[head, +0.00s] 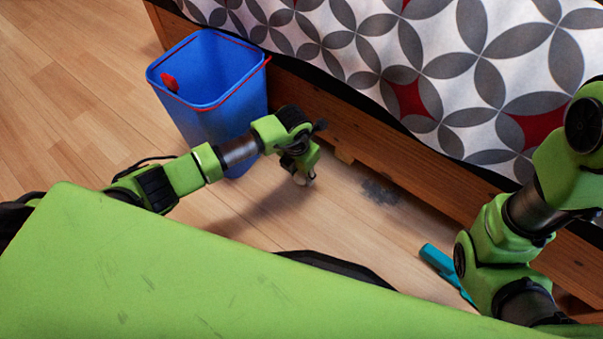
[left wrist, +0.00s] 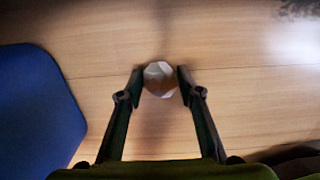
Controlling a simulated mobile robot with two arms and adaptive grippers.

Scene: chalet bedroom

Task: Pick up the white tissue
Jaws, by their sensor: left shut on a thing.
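The white tissue (left wrist: 159,79) is a small crumpled ball in the left wrist view, between the fingertips of my left gripper (left wrist: 158,84). The gripper is shut on it, with a fingertip at each side. In the head view, my left gripper (head: 301,177) points down near the wooden floor, to the right of the blue bin.
A blue bin (head: 212,92) with a red rim stands beside the bed and also fills the left of the left wrist view (left wrist: 35,115). The bed's wooden frame (head: 408,172) runs behind. A grey patch (head: 380,191) and a teal object (head: 440,262) lie on the floor.

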